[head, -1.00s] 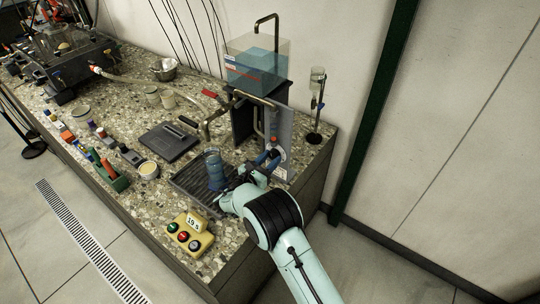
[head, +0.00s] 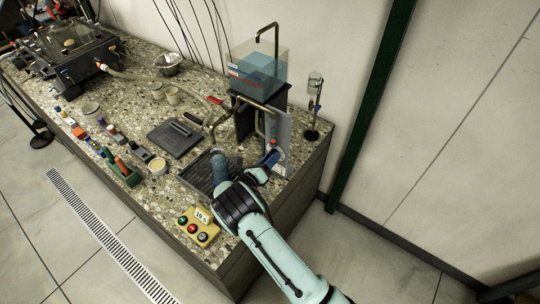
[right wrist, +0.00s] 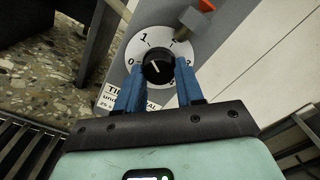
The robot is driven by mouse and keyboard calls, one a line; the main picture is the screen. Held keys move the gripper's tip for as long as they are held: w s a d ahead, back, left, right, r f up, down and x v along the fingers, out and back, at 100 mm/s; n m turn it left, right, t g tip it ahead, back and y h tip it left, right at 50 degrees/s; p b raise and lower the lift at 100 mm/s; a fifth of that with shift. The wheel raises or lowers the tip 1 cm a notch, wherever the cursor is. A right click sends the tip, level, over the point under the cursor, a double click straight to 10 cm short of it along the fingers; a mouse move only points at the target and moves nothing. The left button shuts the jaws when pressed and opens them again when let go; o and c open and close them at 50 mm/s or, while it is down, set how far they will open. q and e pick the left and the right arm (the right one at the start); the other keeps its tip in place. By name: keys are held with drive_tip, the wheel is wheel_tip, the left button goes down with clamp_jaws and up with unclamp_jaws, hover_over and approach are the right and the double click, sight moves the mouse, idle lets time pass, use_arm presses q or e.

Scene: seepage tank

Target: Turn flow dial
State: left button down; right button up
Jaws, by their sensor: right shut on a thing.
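The flow dial (right wrist: 157,66) is a black round knob with a white pointer line, set on a white numbered disc (right wrist: 133,49) on a grey upright panel (head: 282,130). In the right wrist view the blue fingers of my right gripper (right wrist: 159,78) are closed on the knob from both sides. The pointer lies between the fingers, and the marks 0 and 1 can be read. In the head view my right gripper (head: 273,158) reaches the panel's lower front, and its fingers hide the dial there. My left gripper is not in view.
A three-button yellow box (head: 198,226) with a display is near the counter's front edge. A blue cylinder (head: 219,164) stands on the dark grate (head: 197,174). A glass on a stand (head: 313,105) is at right.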

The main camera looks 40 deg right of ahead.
idle(0.3)
drive_tip(key=o, duration=1)
drive_tip(key=shift+o, duration=0.2)
drive_tip(key=b+v, duration=0.1)
drive_tip(key=v, duration=1.2)
drive_tip(key=shift+a, duration=0.2)
drive_tip(key=shift+s, duration=0.1)
